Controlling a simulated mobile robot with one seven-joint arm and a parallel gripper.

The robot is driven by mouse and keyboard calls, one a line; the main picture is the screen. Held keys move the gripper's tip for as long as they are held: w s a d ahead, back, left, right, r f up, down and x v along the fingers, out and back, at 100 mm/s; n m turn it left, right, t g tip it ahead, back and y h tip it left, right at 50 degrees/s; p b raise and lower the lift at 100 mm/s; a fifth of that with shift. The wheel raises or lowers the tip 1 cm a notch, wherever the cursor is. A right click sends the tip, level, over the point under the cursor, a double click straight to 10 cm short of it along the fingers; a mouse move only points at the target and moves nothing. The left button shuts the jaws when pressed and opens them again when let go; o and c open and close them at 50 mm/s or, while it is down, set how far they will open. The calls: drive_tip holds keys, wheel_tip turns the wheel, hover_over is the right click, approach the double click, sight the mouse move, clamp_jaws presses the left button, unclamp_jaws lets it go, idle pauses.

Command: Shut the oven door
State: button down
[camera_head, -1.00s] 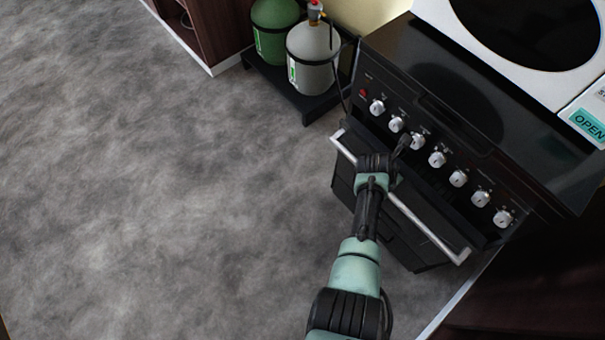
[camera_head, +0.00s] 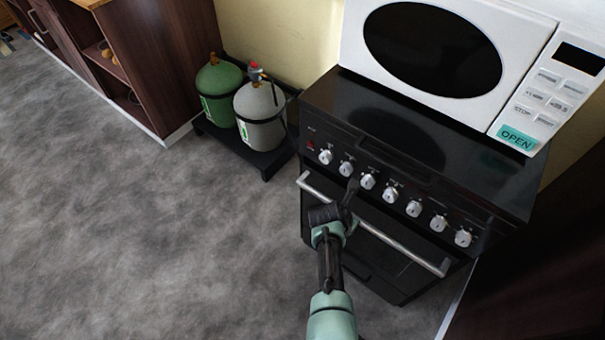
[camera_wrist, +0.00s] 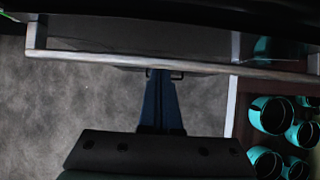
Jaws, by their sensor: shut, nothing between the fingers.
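The black oven (camera_head: 420,170) stands at the right in the head view, with a row of white knobs along its front. Its door (camera_head: 375,260) carries a long silver handle (camera_head: 405,250) below the knobs. The door looks tilted slightly out at the top, but the exact gap is hard to judge. My gripper (camera_head: 351,190) is shut and empty, at the left half of the handle, with its tips pointing towards the knobs. In the wrist view the handle (camera_wrist: 190,62) runs across the top and the dark fingers (camera_wrist: 158,100) reach up to it; contact cannot be told.
A white microwave (camera_head: 440,45) stands on the oven top. A green gas cylinder (camera_head: 220,95) and a grey one (camera_head: 260,118) stand on a low black stand (camera_head: 262,160) to the left. Brown cabinets (camera_head: 150,60) lie beyond. The grey floor (camera_head: 140,240) at left is clear.

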wheel_tip(320, 180, up, 10)
drive_tip(key=w+d+p, duration=0.1)
drive_tip(key=p, duration=0.1)
drive_tip(key=shift+w+f, duration=0.2)
drive_tip(key=shift+w, duration=0.1)
